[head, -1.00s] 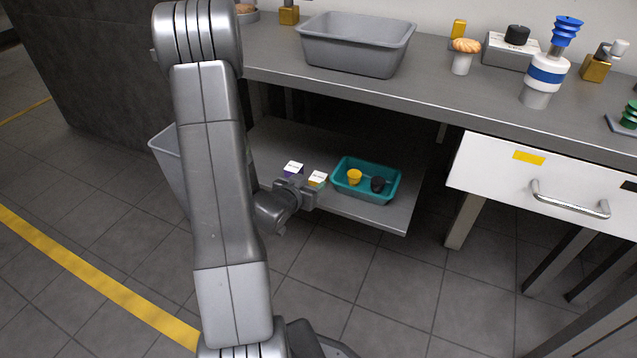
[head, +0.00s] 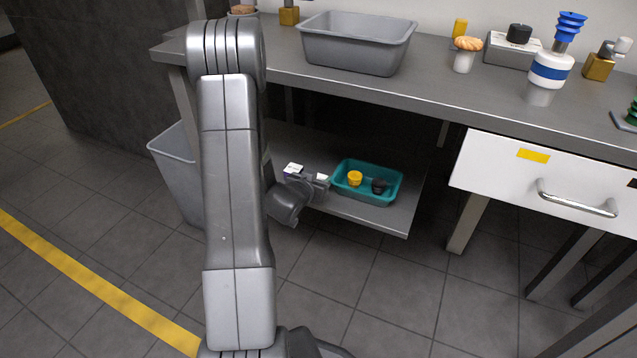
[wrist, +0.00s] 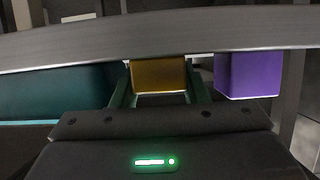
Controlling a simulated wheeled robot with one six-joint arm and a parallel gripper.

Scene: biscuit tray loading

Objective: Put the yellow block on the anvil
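The yellow block (wrist: 158,76) stands on the low shelf and shows orange-yellow in the wrist view, between the two fingers of my gripper (wrist: 160,84). The fingers lie along both its sides with little or no visible gap; I cannot tell whether they press on it. In the head view, my gripper (head: 308,184) is at the shelf's front, and the block's white top (head: 321,177) shows just behind it. A purple block (wrist: 250,76) stands beside it, to the right in the wrist view; its white top (head: 294,168) shows in the head view. I cannot make out an anvil.
A teal tray (head: 388,199) with yellow and black pieces sits right of my gripper on the shelf (head: 385,218). The worktop (head: 440,95) overhangs, holding a grey bin (head: 350,52). A white drawer (head: 500,178) is at the right, a waste bin (head: 177,170) at the left.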

